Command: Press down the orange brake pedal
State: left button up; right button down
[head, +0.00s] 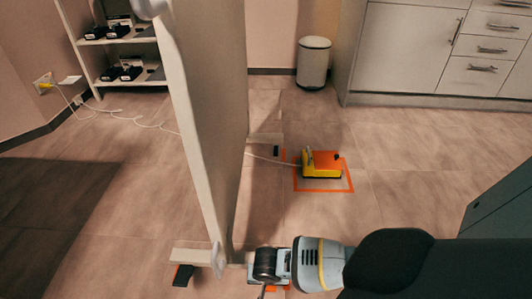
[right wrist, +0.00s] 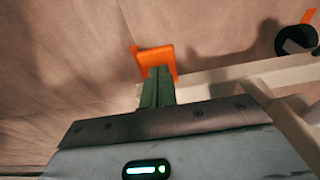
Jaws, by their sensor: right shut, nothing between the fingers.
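The orange brake pedal (right wrist: 146,58) is a small flat tab low near the floor in the right wrist view. Bits of orange (head: 276,288) also show beside my right arm's end at the bottom of the head view, mostly hidden. My right gripper (right wrist: 158,72) is shut and empty. Its greenish fingertips overlap the pedal's near part in the right wrist view; I cannot tell whether they touch it. In the head view my right arm reaches in from the right and the fingertips are hard to see. My left gripper is not in view.
A tall pale panel (head: 208,110) on feet stands left of my right arm's end. A yellow foot switch with orange top (head: 322,164) sits inside an orange floor outline. A white bin (head: 313,65), drawers (head: 480,68) and shelf (head: 118,60) stand behind. A cable crosses the floor.

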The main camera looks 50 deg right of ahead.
jog(key=shift+f, duration=0.3)
jog(key=shift+a, duration=0.1)
jog(key=shift+s+a+p, duration=0.1)
jog(key=shift+s+p, duration=0.05)
jog(key=shift+p, duration=0.3)
